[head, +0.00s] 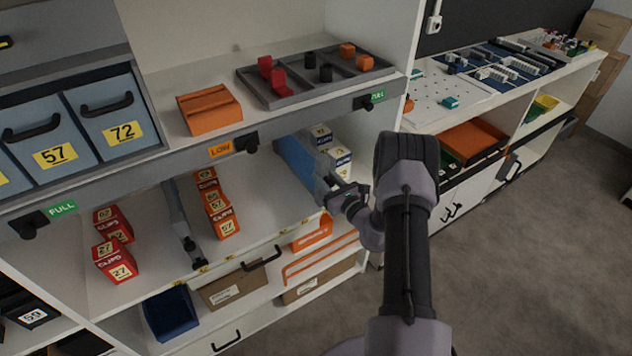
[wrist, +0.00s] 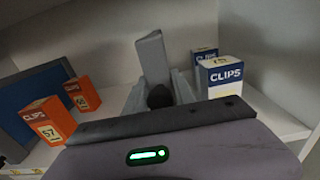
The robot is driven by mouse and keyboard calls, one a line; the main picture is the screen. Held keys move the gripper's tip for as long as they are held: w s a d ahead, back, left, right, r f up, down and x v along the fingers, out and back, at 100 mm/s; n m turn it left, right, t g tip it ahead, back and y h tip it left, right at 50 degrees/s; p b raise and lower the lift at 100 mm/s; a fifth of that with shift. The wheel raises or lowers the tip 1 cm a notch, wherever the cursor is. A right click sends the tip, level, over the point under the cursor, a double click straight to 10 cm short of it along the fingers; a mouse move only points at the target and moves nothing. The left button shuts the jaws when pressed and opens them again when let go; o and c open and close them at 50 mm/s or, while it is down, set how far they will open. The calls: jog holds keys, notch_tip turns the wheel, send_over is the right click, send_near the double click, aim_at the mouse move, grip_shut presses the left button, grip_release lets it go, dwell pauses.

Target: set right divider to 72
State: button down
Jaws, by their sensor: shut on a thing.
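The right divider (head: 297,160) is an upright panel with a blue left face on the middle shelf. In the wrist view the right divider (wrist: 153,58) is seen nearly end-on, grey, with a dark knob at its front. My gripper (head: 336,190) is at the shelf's front edge, shut on the divider's front end; its fingers (wrist: 160,95) sit either side of the knob. White-and-blue clip boxes (head: 338,157) stand right of the divider, also in the wrist view (wrist: 224,76); their numbers are hard to read. Orange-red boxes (head: 226,222), one marked 57, stand to its left.
A left divider (head: 181,222) stands left of the orange-red boxes, with red boxes marked 27 (head: 115,258) beyond it. Grey bins marked 57 (head: 35,132) and 72 (head: 112,105) sit above. The upper shelf edge (head: 285,122) overhangs. Bare shelf separates the orange-red boxes from the right divider.

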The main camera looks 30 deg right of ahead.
jog(key=shift+d, duration=0.15)
jog(key=c, duration=1.3)
grip_release()
jog(key=shift+c, duration=0.2)
jog(key=shift+o, duration=0.8)
jog(key=shift+d, duration=0.2)
jog(key=shift+a, duration=0.1)
jog(key=s+p, duration=0.4)
jog(key=s, duration=1.3)
jog(key=shift+s+d, duration=0.25)
jog(key=shift+d, duration=0.05)
